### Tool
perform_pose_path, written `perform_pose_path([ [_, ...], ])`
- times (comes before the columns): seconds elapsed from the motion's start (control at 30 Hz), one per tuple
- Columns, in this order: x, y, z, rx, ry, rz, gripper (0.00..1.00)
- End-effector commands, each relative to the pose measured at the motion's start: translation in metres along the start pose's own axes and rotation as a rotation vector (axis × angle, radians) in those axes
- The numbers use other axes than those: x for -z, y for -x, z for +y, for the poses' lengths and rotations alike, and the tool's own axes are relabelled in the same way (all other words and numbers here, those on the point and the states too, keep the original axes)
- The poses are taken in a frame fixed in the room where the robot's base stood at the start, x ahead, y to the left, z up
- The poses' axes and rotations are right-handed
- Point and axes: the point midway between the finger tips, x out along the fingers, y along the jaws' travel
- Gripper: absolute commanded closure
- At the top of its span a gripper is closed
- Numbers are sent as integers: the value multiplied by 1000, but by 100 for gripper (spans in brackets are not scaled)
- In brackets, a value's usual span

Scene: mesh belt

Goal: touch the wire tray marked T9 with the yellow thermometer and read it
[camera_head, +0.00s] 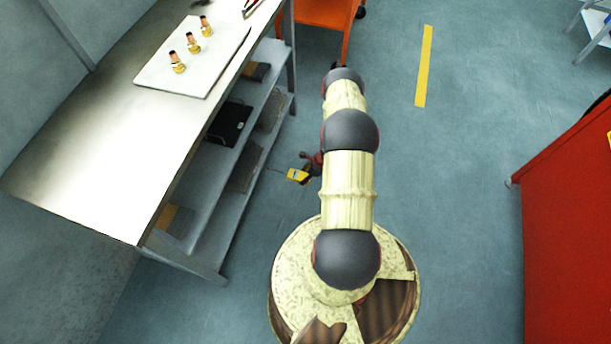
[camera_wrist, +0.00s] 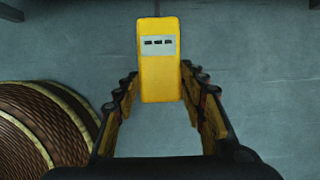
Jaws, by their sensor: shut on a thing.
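The yellow thermometer (camera_wrist: 159,80) is between the fingers of my gripper (camera_wrist: 160,95) in the wrist view. Its pale display faces the camera and shows dark dashes. In the head view my gripper (camera_head: 313,163) is shut on the thermometer (camera_head: 297,175), whose thin probe points left toward the workbench shelves. It is held over open floor, apart from the bench. I see no wire tray marked T9 in either view.
A metal workbench (camera_head: 92,122) stands at left, with a white board (camera_head: 160,72) bearing three brass fittings. Its lower shelf (camera_head: 200,190) holds dark and brown items. An orange cart (camera_head: 325,14) stands at the back, a red cabinet (camera_head: 570,230) at right. Floor between is clear.

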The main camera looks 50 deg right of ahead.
Motion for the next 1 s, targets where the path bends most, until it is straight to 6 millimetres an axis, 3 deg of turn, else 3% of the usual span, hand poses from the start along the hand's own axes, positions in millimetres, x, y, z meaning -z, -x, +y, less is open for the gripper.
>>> perform_pose_path([
  [0.37, -5, -4, 0, 0, 1, -1, 88],
  [1.0, -65, -38, 0, 0, 3, -1, 88],
])
